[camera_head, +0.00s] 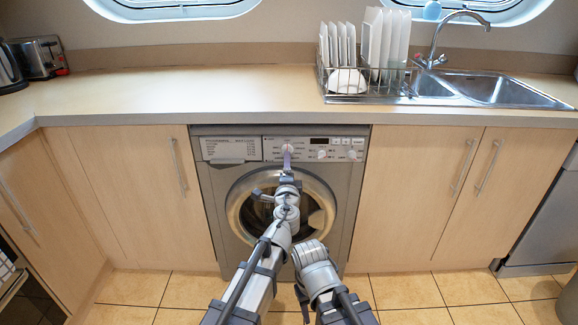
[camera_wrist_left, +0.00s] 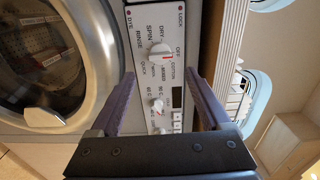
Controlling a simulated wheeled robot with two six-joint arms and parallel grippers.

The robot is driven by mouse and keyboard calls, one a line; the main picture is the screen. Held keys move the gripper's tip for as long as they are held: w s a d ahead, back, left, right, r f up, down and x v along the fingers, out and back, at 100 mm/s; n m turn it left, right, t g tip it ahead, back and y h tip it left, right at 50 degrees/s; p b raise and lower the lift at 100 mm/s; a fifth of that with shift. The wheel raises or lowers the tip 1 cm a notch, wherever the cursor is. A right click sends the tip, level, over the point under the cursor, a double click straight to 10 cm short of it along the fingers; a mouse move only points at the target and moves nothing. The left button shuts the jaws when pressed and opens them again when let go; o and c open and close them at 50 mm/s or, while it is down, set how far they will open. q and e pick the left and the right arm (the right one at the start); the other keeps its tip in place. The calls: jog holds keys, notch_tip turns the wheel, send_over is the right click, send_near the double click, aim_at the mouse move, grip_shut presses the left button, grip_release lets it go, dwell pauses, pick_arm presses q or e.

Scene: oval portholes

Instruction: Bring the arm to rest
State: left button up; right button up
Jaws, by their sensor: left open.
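My left gripper (camera_head: 287,152) is raised in front of the washing machine's control panel (camera_head: 262,150). In the left wrist view the same gripper (camera_wrist_left: 161,76) is open, its two dark fingers apart with nothing held between them. The white program dial (camera_wrist_left: 160,56) shows just beyond and between the fingertips, and a smaller knob (camera_wrist_left: 157,105) shows between the fingers. I cannot tell whether a finger touches the panel. My right arm's links rise at the bottom centre of the head view; its gripper is not visible.
The washing machine's round door (camera_head: 318,205) is shut, partly hidden behind my left arm. The counter (camera_head: 190,92) above is mostly bare. A dish rack (camera_head: 350,97) with plates and a sink (camera_head: 505,90) stand at right, a kettle (camera_head: 10,72) and toaster (camera_head: 40,58) at left.

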pick_arm(q)
jog(key=s+a+f+n+g+y, duration=0.3)
jog(key=s+a+f+n+g, duration=0.3)
jog(key=a, duration=0.4)
jog(key=s+a+f+n+g+y, duration=0.3)
jog(key=s+a+f+n, duration=0.2)
jog(key=a+f+n, duration=0.35)
jog(key=s+d+f+n+g+h, duration=0.2)
jog(key=s+f+g+h, duration=0.15)
jog(key=s, duration=0.45)
jog(key=s+d+f+n+g+h, duration=0.1)
jog(key=s+d+f+g+h, duration=0.25)
jog(key=s, duration=0.55)
jog(key=s+d+m+g+y, duration=0.2)
jog(key=s+d+m, duration=0.25)
jog(key=d, duration=0.35)
notch_tip(320, 180, up, 33)
jog(key=n+p, duration=0.1)
jog(key=p, duration=3.2)
jog(key=shift+s+d, duration=0.2)
jog(key=shift+s, duration=0.15)
